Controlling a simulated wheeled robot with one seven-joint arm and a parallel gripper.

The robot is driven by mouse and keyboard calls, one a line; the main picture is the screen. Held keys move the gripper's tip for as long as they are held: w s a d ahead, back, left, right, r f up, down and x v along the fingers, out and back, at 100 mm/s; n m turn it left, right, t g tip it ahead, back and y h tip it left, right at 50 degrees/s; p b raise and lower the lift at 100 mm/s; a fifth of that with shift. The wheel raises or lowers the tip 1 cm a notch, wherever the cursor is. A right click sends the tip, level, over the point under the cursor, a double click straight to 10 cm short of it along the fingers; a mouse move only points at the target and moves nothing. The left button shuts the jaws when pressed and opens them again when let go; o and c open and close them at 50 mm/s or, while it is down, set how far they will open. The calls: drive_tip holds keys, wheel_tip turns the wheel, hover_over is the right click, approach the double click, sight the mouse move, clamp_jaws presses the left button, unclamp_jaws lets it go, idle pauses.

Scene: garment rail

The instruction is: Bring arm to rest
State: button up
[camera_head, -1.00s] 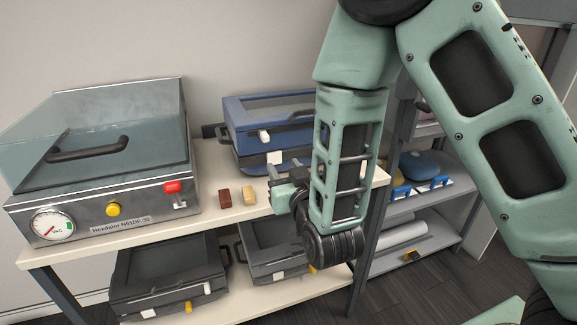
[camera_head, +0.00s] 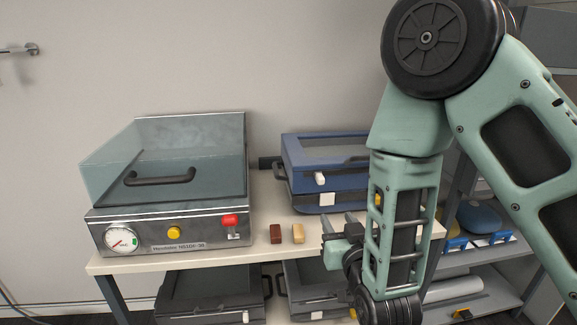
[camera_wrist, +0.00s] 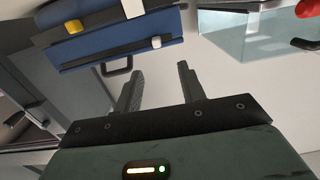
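My arm is folded on the right side of the head view. My gripper (camera_head: 338,224) is in front of the table's right part, below and in front of the blue case (camera_head: 318,170). In the wrist view its two fingers (camera_wrist: 158,90) stand apart with nothing between them. The blue case also shows at the upper left of the wrist view (camera_wrist: 105,45). I cannot tell from the head view how far the gripper is from the table top.
A vacuum sealer (camera_head: 170,215) with a clear lid stands on the table (camera_head: 150,262). A dark red block (camera_head: 276,234) and a tan block (camera_head: 298,233) lie to its right. Dark cases (camera_head: 212,297) are on the lower shelf. A grey shelf unit (camera_head: 480,250) is at right.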

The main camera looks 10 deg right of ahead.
drive_tip(key=s+a+n+g+y, duration=0.3)
drive_tip(key=s+a+g+y, duration=0.1)
drive_tip(key=s+a+g, duration=0.55)
drive_tip(key=s+d+r+n+g+h, duration=0.1)
drive_tip(key=s+d+n+g+h, duration=0.1)
drive_tip(key=s, duration=0.6)
drive_tip(key=s+d+r+n+g+h, duration=0.2)
drive_tip(key=s+d+g, duration=0.3)
drive_tip(key=s, duration=0.4)
drive_tip(key=shift+r+g, duration=0.3)
drive_tip(key=shift+g, duration=0.15)
drive_tip(key=shift+c, duration=0.4)
idle(0.7)
